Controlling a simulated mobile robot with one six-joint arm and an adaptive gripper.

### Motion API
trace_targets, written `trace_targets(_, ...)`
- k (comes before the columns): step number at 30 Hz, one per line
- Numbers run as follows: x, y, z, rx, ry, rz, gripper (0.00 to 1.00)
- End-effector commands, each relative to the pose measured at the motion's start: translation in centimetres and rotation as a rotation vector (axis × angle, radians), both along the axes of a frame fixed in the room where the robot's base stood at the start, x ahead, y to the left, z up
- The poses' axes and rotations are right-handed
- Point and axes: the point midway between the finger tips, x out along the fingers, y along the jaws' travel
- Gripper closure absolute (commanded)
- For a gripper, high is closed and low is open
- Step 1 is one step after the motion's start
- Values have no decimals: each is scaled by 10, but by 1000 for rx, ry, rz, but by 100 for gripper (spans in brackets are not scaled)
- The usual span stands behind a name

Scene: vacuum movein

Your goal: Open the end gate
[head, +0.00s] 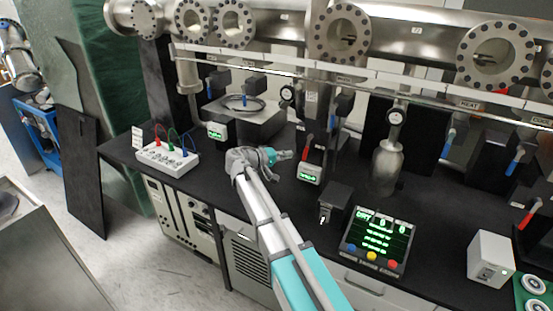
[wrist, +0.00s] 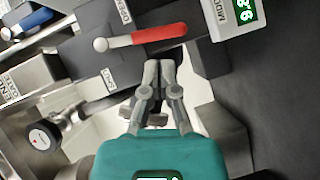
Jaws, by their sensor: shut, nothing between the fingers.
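A red-handled lever (wrist: 160,33) with a pale round knob lies across a dark block in the wrist view. An OPEN label and a SHUT label (wrist: 108,78) are on that block. In the head view the red lever (head: 304,147) stands on the bench's middle station. My gripper (wrist: 160,66) is shut and empty, its fingertips just below the red handle in the wrist picture; I cannot tell if they touch. In the head view my gripper (head: 290,154) points right, beside the lever. A partly cut-off label on a grey block (wrist: 12,88) seems to read END; which lever is the end gate's is unclear.
A green-digit display (head: 309,174) sits below the lever. A dial gauge (wrist: 42,138) and a blue handle (wrist: 32,20) are left in the wrist view. A control panel (head: 377,242), a steel bottle (head: 387,167) and a socket box (head: 167,157) stand on the black bench.

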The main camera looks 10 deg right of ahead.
Motion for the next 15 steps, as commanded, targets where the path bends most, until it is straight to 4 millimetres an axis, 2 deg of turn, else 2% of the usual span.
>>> trace_targets(6,10,-24,-5,1,0,-2,100)
trace_targets(15,13,-34,-6,0,-1,0,100)
